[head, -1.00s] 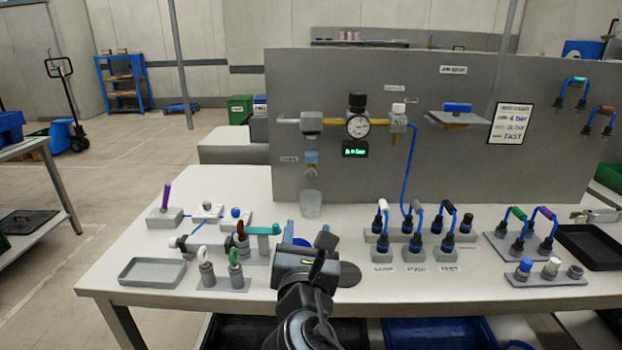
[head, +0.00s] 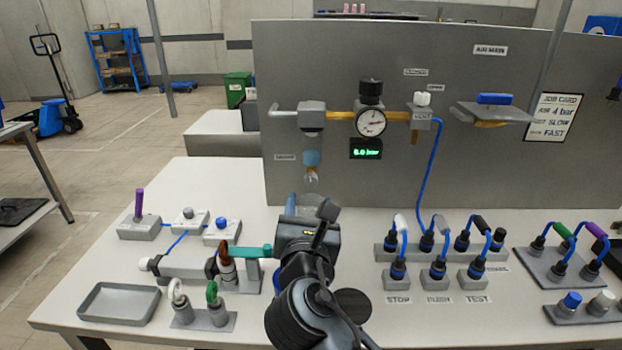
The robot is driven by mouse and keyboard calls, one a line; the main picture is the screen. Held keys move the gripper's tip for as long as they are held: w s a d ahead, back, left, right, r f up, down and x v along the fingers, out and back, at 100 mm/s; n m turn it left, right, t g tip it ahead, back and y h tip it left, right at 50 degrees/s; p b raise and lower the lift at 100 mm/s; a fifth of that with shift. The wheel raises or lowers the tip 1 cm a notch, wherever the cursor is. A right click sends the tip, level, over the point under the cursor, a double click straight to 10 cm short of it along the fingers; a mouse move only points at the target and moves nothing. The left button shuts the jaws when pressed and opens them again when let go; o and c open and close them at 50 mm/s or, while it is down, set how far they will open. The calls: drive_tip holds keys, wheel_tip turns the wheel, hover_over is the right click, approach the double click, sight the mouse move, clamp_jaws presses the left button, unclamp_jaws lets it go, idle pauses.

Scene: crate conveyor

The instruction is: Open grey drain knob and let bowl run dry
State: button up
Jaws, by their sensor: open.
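The filter unit (head: 311,115) hangs on the grey panel at left. Under it is its bowl (head: 311,157), with blue showing in it. The small grey drain knob (head: 311,172) is at the bottom of the bowl, beside a small label; its turn position is too small to tell. My gripper (head: 309,208) is open, seen from behind, below the knob and apart from it in the picture. It hides most of the clear cup under the bowl. No object shows between the fingers.
A gauge (head: 371,122) and a green display (head: 366,149) reading about 6.0 bar are right of the filter. Blue hoses with plugs (head: 438,245) stand on the right bench. A teal-handled clamp (head: 246,252) and grey tray (head: 119,303) are at left.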

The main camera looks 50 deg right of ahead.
sight(311, 181)
drive_tip(key=x, duration=0.7)
drive_tip(key=shift+d+p, duration=0.15)
drive_tip(key=shift+p, duration=0.2)
drive_tip(key=shift+c, duration=0.5)
clamp_jaws()
